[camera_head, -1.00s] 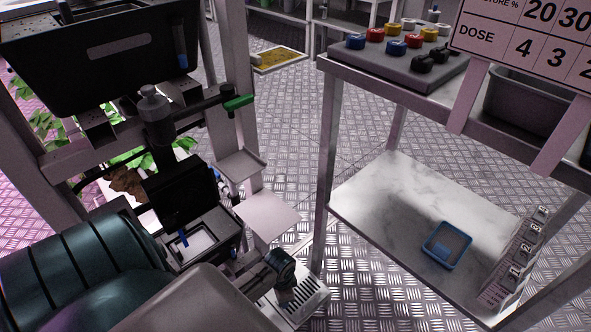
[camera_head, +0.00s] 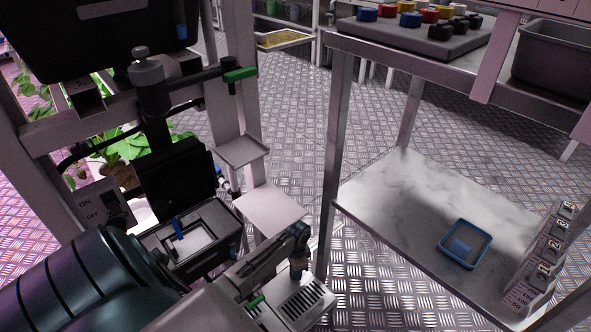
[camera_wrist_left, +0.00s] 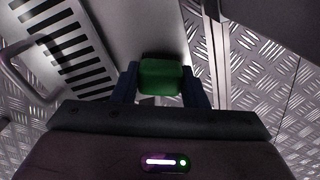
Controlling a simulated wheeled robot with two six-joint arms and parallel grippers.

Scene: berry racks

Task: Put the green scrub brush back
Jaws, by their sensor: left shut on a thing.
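The green scrub brush (camera_wrist_left: 160,77) shows in the left wrist view as a green block between two dark fingers. My left gripper (camera_wrist_left: 160,90) is shut on it. A slotted pale grate (camera_wrist_left: 72,45) lies beyond to the left of the brush in that view. In the head view my left arm comes in from the lower left and ends near the same grate (camera_head: 305,300). A small green patch shows beside the arm's end; I cannot tell whether it is the brush. Most of the brush is hidden there. My right gripper is not in view.
A rail with a green-ended clamp (camera_head: 240,74) and a black box (camera_head: 172,178) stand at left. Pale ledges (camera_head: 270,207) are in the middle. The low shelf (camera_head: 395,190) at right holds a blue-rimmed tray (camera_head: 465,243) and is otherwise mostly clear.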

